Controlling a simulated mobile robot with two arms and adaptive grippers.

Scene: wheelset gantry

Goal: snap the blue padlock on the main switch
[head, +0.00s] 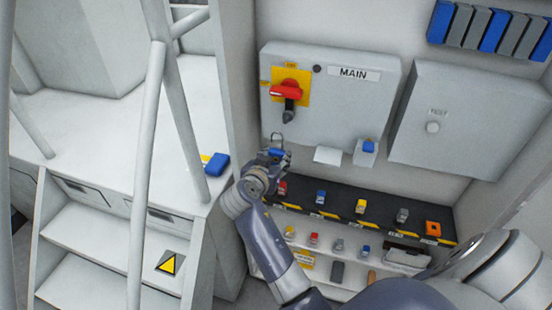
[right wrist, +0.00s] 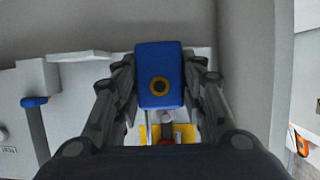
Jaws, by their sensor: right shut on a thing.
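The main switch is a red rotary handle (head: 286,90) on a yellow plate (head: 305,78), on a grey box labelled MAIN (head: 353,74). A dark grey part (head: 289,115) hangs just under the handle. My right gripper (head: 274,157) is shut on the blue padlock (right wrist: 159,73), below the switch and apart from it. The padlock's shackle (head: 277,138) points up in the head view; I cannot tell whether it is open. In the right wrist view the padlock sits between both fingers, keyhole facing the camera, and hides much of the switch's yellow plate (right wrist: 184,132). My left gripper is out of view.
A small grey box with a blue top (head: 368,147) sticks out right of my right gripper. A striped shelf (head: 340,212) with several padlocks lies below. A grey cabinet (head: 460,120) is at right. Pale railings (head: 150,150) and a blue item (head: 216,164) are at left.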

